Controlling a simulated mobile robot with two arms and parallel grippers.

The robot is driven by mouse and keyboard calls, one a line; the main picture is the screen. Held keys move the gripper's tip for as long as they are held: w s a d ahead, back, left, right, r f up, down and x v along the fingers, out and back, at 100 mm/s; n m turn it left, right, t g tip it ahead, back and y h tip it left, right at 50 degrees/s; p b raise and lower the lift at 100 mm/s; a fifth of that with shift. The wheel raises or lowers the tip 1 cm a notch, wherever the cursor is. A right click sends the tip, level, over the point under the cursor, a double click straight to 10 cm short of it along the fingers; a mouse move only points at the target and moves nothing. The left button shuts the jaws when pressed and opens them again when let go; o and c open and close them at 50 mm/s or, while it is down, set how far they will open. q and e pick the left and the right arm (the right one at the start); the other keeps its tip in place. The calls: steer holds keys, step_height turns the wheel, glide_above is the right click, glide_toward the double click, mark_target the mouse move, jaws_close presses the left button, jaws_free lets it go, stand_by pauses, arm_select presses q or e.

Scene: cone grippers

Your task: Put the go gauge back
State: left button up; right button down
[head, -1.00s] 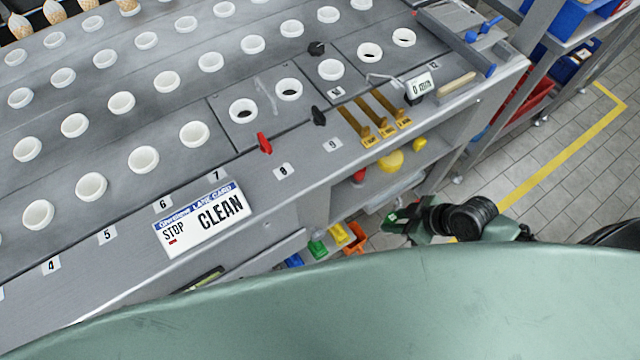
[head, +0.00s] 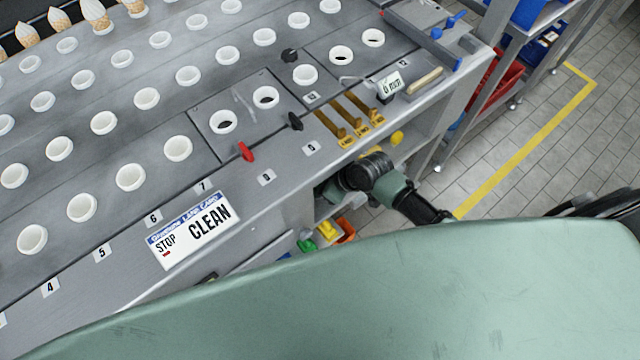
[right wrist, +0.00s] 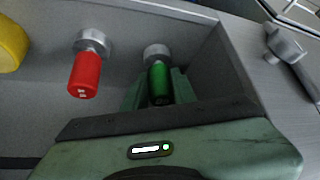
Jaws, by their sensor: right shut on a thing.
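The go gauge appears to be the green-handled piece with a grey metal end (right wrist: 158,84) in the right wrist view. My right gripper (right wrist: 157,97) is shut on its green handle, with a finger on each side. A similar gauge with a red handle (right wrist: 85,75) is just left of it, apart from the gripper. In the head view my right arm reaches in under the counter's front edge. The gripper's fingertips and the gauge are hidden there. My left gripper is in neither current view.
The grey counter (head: 130,265) carries rows of white cups and a "STOP CLEAN" card (head: 194,230). A yellow round thing (right wrist: 10,45) is left of the gauges.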

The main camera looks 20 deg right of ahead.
arm_select(q)
steer(key=shift+r, duration=0.2)
arm_select(e)
steer(key=shift+d+f, duration=0.1)
arm_select(q)
steer(key=shift+s, duration=0.1)
arm_select(e)
steer(key=c, duration=1.1)
jaws_free()
steer(key=shift+s+f, duration=0.1)
steer(key=shift+f, duration=0.05)
steer(key=shift+c, duration=0.2)
arm_select(q)
steer(key=shift+s, duration=0.1)
